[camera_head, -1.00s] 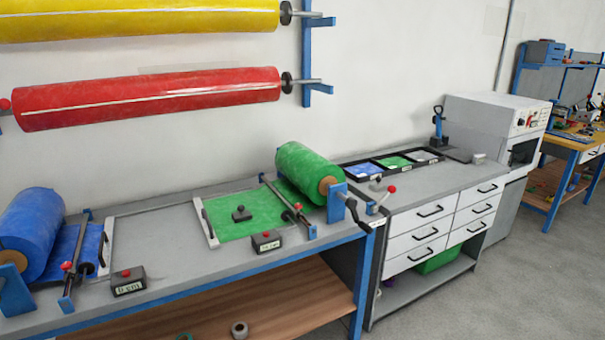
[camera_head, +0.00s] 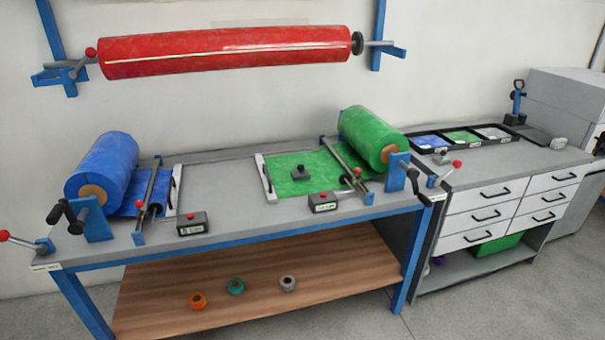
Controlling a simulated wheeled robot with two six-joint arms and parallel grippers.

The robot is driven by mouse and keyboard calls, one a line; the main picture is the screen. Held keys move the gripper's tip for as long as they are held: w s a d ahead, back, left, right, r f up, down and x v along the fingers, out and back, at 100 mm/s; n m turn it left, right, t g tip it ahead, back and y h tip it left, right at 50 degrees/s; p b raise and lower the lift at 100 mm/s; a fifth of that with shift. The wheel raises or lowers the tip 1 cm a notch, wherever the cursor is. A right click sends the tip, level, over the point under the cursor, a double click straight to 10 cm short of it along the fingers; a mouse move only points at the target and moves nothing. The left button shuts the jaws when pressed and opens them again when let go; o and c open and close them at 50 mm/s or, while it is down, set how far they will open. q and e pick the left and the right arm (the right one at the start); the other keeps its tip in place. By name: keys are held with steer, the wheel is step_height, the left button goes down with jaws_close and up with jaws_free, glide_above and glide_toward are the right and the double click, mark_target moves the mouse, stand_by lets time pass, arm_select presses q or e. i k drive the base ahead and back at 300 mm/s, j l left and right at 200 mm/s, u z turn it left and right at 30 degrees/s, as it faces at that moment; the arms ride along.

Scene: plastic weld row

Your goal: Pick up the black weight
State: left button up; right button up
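The black weight (camera_head: 300,173) is a small dark block with a knob on top. It sits upright on the green plastic sheet (camera_head: 290,188) pulled out from the green roll (camera_head: 372,138), on the grey-topped workbench (camera_head: 225,182). Neither of my grippers is in view, and nothing touches the weight.
A blue roll (camera_head: 102,165) stands at the bench's left end. Two small boxes with red buttons, one left (camera_head: 192,224) and one right (camera_head: 323,203), sit near the front edge. Crank handles and red-knobbed levers stick out at both ends. A drawer cabinet (camera_head: 510,205) adjoins on the right.

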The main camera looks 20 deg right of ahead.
mark_target(301, 174)
steer(key=i+z, duration=0.25)
steer(key=i, duration=0.75)
